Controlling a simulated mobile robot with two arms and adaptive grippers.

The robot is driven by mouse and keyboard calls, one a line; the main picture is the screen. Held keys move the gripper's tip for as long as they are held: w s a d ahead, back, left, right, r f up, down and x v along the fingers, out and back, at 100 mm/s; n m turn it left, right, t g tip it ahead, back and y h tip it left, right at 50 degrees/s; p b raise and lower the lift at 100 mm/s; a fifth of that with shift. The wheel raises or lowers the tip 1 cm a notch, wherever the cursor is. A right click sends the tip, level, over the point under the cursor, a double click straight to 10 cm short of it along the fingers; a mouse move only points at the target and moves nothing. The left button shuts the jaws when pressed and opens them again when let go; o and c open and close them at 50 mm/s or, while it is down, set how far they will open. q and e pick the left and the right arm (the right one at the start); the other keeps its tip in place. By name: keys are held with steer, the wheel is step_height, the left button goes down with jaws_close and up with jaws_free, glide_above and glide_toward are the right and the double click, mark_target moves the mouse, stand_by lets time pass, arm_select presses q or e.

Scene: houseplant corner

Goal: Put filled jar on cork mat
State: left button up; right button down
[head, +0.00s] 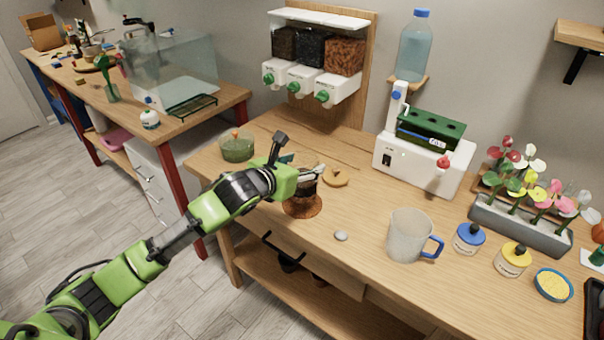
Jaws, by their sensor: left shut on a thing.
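The filled jar (306,189), clear glass with dark contents, is near the front left of the wooden table. My left gripper (304,175) is shut on the jar from the left and hides part of it. The round, reddish-brown cork mat (303,210) lies on the table directly below the jar in the picture. The jar covers the back part of the mat. I cannot tell whether the jar's bottom touches the mat or hangs just above it. My right gripper is not in view.
A round tan disc with a knob (335,177) lies right of the jar. A green glass bowl (237,147) is behind to the left. Wall dispensers (318,80) hang behind.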

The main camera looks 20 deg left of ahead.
arm_select(q)
steer(key=shift+w+f, duration=0.15)
steer(key=shift+w, duration=0.1)
step_height(320, 180, down, 3)
steer(key=shift+w+f+p, duration=0.1)
steer(key=shift+f+p, duration=0.05)
steer(key=shift+p, duration=0.3)
steer(key=o, duration=1.9)
steer(key=shift+f, duration=0.1)
steer(key=shift+a, duration=0.1)
steer(key=b+v, duration=0.1)
steer(key=v, duration=1.1)
